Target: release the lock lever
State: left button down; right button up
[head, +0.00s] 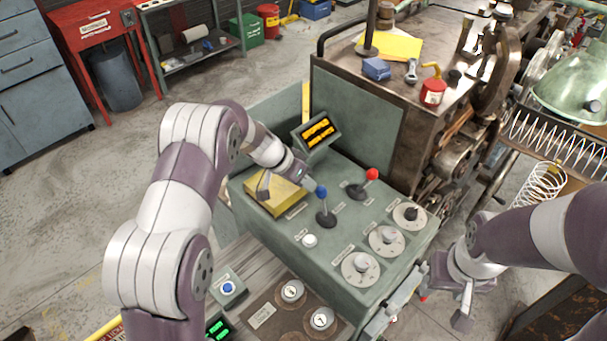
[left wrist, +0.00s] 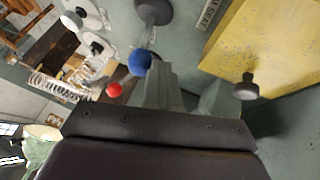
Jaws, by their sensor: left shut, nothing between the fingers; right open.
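A lever with a blue knob (head: 321,191) stands on the green console (head: 345,215). A lever with a red knob (head: 372,174) stands to its right. I cannot read which label names the lock lever. My left gripper (head: 311,184) is shut and empty, with its tips close beside the blue knob. In the left wrist view the blue knob (left wrist: 139,62) shows right by the shut fingers (left wrist: 160,85), with the red knob (left wrist: 114,90) further off. Whether the fingers touch the blue knob is unclear. My right gripper (head: 445,305) is open beside the console's right side.
A yellow block (head: 285,197) with a dark knob lies left of the levers. Round dials (head: 361,268) and a white button (head: 309,240) sit in front. Coil springs (head: 545,184) and machine parts are at the right.

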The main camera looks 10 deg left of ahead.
aim_at(319, 189)
pick_arm(q)
jog(key=p, duration=0.1)
jog(key=s+d+r+y+p, duration=0.1)
jog(key=d+t+p, duration=0.1)
jog(key=shift+s+d+r+m+y, duration=0.2)
jog(key=shift+s+r+m+y, duration=0.1)
jog(key=shift+y, duration=0.1)
pick_arm(e)
notch_tip(319, 189, up, 4)
pick_arm(q)
jog(key=d+y+b, duration=0.1)
jog(key=s+d+t+y+b, duration=0.1)
jog(key=s+d+m+t+y+b, duration=0.1)
jog(key=d+b, duration=0.1)
jog(key=shift+s+f, duration=0.25)
jog(key=shift+f, duration=0.05)
pick_arm(e)
notch_tip(319, 189, down, 4)
jog(key=shift+r, duration=0.1)
pick_arm(q)
jog(key=shift+r, duration=0.15)
pick_arm(e)
jog(key=shift+r, duration=0.1)
